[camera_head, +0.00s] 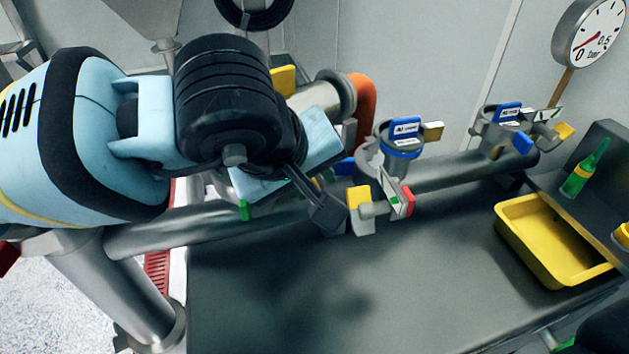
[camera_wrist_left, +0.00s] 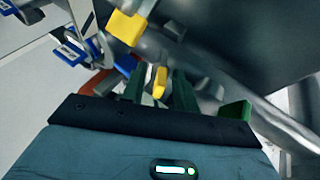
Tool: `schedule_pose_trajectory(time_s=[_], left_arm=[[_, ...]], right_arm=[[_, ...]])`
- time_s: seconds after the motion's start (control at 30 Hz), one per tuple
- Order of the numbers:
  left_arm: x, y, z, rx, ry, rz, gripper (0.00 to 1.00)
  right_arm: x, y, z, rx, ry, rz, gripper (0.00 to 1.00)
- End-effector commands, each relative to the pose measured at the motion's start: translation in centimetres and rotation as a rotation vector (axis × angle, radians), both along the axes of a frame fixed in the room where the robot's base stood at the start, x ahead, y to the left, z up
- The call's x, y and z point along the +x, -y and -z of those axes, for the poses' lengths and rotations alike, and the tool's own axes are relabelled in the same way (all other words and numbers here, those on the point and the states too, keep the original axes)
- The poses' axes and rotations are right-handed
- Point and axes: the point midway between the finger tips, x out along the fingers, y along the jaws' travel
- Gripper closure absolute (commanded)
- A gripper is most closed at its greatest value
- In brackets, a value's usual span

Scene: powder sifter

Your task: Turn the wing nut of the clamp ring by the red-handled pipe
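A curved orange-red handle (camera_head: 364,100) stands beside a metal pipe end (camera_head: 336,90), just right of my left wrist. My left gripper (camera_head: 326,213) points down at the pipework, largely covered by its own wrist. In the left wrist view its two dark fingers (camera_wrist_left: 159,88) are apart. A yellow wing-like piece (camera_wrist_left: 160,80) shows in the gap between them, with space on its sides; I cannot tell whether it is touched. The clamp ring around it is mostly hidden. My right gripper is at most a dark partial shape at the lower right corner; its fingers are not clear.
A fitting with a yellow block (camera_head: 358,196) and red-ended lever is close to the right of my left gripper. Blue-tagged fittings (camera_head: 402,140) stand behind. A yellow tray (camera_head: 520,247) and green bottle (camera_head: 585,172) are right. The grey worktop (camera_head: 400,290) in front is clear.

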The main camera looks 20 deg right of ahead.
Motion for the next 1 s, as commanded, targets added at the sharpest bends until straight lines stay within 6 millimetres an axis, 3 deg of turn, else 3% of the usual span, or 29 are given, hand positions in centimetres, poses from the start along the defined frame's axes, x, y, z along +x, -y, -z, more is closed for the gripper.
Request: schedule_pose_trajectory(time_s=[0.2,0.4,0.83,1.0], left_arm=[[-1.3,-1.5,-3.0,-0.001,0.002,0.0,0.7],[-2.0,-2.3,-4.4,0.0,0.001,0.0,0.7],[-2.3,-2.3,-4.5,-0.005,-0.008,0.002,0.7],[-3.5,-1.3,-3.7,-0.066,-0.085,0.024,0.7]], right_arm=[[-0.1,0.0,0.2,0.0,-0.002,0.0,1.0],[0.0,0.0,0.2,-0.001,-0.003,0.0,1.0],[0.1,0.0,0.1,0.0,0.001,-0.001,1.0],[0.3,0.2,0.1,-0.003,0.005,-0.004,1.0]])
